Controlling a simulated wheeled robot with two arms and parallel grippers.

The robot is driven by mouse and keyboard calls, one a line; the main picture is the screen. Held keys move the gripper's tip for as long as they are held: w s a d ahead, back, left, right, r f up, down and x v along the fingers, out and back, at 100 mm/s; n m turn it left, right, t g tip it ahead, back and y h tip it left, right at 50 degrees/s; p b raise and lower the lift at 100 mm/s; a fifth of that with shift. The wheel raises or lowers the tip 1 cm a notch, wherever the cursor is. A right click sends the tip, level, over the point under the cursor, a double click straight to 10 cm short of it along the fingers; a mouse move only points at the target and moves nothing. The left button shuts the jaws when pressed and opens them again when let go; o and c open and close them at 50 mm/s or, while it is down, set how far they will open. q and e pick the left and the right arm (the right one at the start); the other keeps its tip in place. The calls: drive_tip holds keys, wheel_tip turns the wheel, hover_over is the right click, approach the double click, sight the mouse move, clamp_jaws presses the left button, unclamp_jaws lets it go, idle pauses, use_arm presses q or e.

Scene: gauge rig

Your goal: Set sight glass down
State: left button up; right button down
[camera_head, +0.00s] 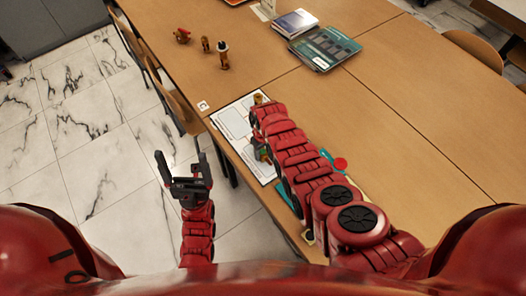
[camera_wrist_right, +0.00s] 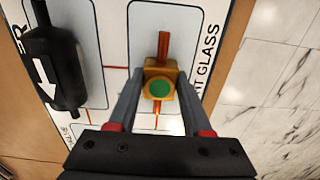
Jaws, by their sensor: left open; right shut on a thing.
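The sight glass (camera_wrist_right: 159,88) is a small brass block with a round green window and copper stubs. My right gripper (camera_wrist_right: 160,78) is shut on it, one finger on each side, over the printed "GLASS" panel of the white mat (camera_wrist_right: 115,55). I cannot tell whether the block touches the mat. In the head view my right arm hides most of this grip; a small green and brass patch (camera_head: 263,155) shows beside the arm. My left gripper (camera_head: 180,168) is open and empty, over the floor left of the table.
A black cylinder with a white arrow (camera_wrist_right: 55,70) lies on the mat beside the sight glass. Brass fittings (camera_head: 205,44) stand at the table's far left. Booklets (camera_head: 325,48) lie at the back. The table's right side is clear.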

drive_tip(key=shift+f, duration=0.2)
drive_tip(key=shift+c, duration=1.6)
unclamp_jaws()
drive_tip(key=shift+r, duration=0.1)
